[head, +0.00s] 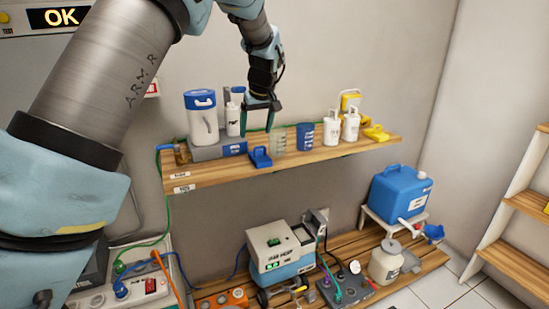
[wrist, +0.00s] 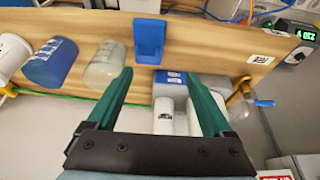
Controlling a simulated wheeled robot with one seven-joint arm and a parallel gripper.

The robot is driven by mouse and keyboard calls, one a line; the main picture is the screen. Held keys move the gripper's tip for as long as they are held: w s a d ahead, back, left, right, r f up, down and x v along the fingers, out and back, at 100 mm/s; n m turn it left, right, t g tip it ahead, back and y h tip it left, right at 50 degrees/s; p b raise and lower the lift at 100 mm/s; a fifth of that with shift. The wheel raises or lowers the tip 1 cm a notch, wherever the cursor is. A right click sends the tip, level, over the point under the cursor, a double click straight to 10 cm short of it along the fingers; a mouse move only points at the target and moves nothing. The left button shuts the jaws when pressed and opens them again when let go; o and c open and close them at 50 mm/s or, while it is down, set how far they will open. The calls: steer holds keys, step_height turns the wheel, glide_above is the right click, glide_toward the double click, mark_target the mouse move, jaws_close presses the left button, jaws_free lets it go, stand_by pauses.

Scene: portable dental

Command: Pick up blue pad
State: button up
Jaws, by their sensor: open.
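The blue pad (head: 260,157) lies on the wooden wall shelf near its front edge, between the grey-and-blue stand and a clear beaker (head: 278,140). In the wrist view the blue pad (wrist: 150,42) is at the top centre, beyond my fingertips. My gripper (head: 257,130) is open and empty, pointing down above the shelf, just above and behind the pad. Its two green fingers also show in the wrist view (wrist: 158,74), spread apart, with the pad between their lines but not touching them.
The shelf (head: 225,172) also holds a white jug with a blue lid (head: 201,115), a white bottle (head: 233,118), a blue cup (head: 305,136), white bottles (head: 332,128) and a yellow item (head: 376,132). Devices and a blue canister (head: 400,192) stand below.

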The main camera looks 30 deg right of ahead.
mark_target(260, 147)
steer(key=f, duration=0.1)
steer(key=d+f+p, duration=0.1)
steer(key=w+d+f, duration=0.1)
steer(key=f, duration=0.1)
steer(key=shift+d+f, duration=0.1)
steer(key=shift+p+x, duration=1.6)
steer(key=shift+x, duration=1.4)
steer(key=shift+w+d, duration=0.1)
steer(key=shift+w, duration=0.1)
steer(key=c, duration=1.1)
